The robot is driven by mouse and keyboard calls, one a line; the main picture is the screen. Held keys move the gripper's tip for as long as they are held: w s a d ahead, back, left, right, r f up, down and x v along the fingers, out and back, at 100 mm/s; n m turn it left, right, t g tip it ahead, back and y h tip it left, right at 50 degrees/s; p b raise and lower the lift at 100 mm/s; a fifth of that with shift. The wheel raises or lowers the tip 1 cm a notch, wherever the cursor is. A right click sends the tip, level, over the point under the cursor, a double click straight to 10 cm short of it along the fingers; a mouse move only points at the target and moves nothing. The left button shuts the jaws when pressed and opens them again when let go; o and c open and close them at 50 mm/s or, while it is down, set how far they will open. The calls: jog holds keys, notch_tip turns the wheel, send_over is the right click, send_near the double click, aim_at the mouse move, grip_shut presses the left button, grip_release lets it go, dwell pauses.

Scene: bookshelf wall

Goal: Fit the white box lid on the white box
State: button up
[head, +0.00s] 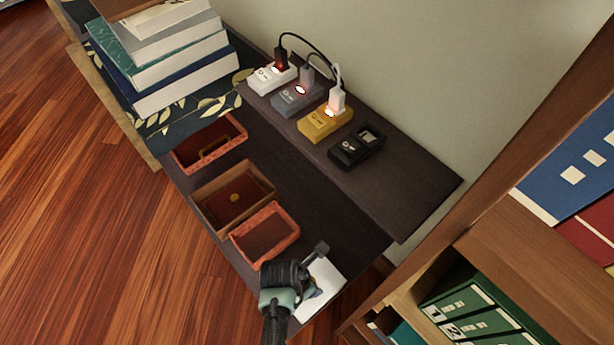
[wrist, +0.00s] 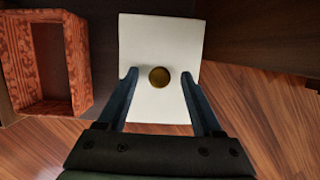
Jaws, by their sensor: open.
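A flat white square panel with a round brass knob (wrist: 159,77) in its middle fills the centre of the wrist view; it looks like the white box lid (wrist: 160,38). In the head view it is the white shape (head: 324,284) at the shelf's near end, partly hidden by my gripper (head: 316,272). No separate white box shows, and I cannot tell whether one is under the panel. My gripper is open, its two fingers (wrist: 159,84) on either side of the knob, apart from it.
An orange-red open box (head: 264,234) stands left of the white panel. Beyond it are a brown box (head: 212,211) with a brass knob inside and a red box (head: 185,158) with a brass handle. A raised ledge (head: 405,190) with several chargers runs behind; books (head: 160,60) are stacked far left.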

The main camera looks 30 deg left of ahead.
jog(key=p+v, duration=0.5)
jog(key=v, duration=0.8)
jog(key=shift+w, duration=0.1)
